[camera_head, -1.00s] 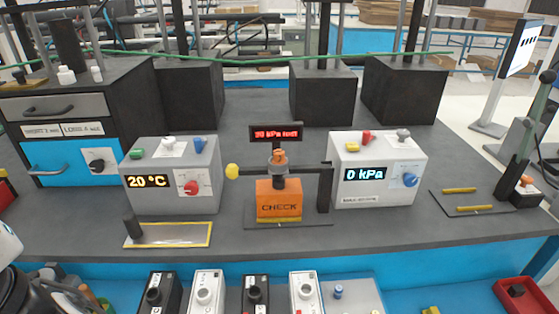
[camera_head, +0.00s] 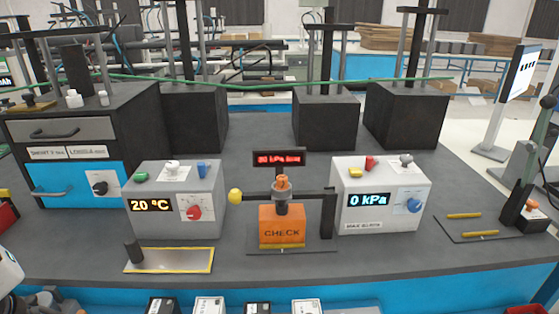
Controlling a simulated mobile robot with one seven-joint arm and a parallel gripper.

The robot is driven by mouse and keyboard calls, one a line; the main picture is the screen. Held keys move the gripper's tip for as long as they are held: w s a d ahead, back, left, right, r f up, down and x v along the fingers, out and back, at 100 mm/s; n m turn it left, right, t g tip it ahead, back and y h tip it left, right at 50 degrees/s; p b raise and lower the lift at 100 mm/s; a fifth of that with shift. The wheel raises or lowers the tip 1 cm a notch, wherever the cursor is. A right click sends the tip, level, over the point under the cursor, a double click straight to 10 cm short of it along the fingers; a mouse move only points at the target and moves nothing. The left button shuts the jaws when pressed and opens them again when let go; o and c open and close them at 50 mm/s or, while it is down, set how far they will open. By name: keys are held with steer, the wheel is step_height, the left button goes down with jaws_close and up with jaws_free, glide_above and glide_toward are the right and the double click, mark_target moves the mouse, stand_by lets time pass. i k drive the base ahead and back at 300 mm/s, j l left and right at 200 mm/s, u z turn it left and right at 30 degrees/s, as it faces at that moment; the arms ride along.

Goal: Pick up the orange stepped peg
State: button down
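A small orange peg-like part (camera_head: 282,183) stands upright at the top of the CHECK stand, above a dark collar and the orange CHECK block (camera_head: 282,224). Another small orange part (camera_head: 531,204) sits on a black-and-white block at the right edge of the bench. It is too small to tell which of the two is stepped. My gripper is not in view; only white and grey parts, probably my arm, show at the lower left edge.
A 20 °C box (camera_head: 173,222) stands left of the CHECK stand and a 0 kPa box (camera_head: 381,218) right of it. A yellow-edged plate (camera_head: 190,262) with a black post lies front left. A lever with a yellow knob (camera_head: 236,196) crosses the stand.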

mark_target(282, 184)
steer(key=j+z, duration=0.2)
steer(key=j, duration=0.3)
steer(key=k+j+z, duration=0.25)
steer(key=j, duration=0.2)
steer(key=j+z, duration=0.2)
steer(key=j, duration=0.3)
steer(key=i, duration=0.95)
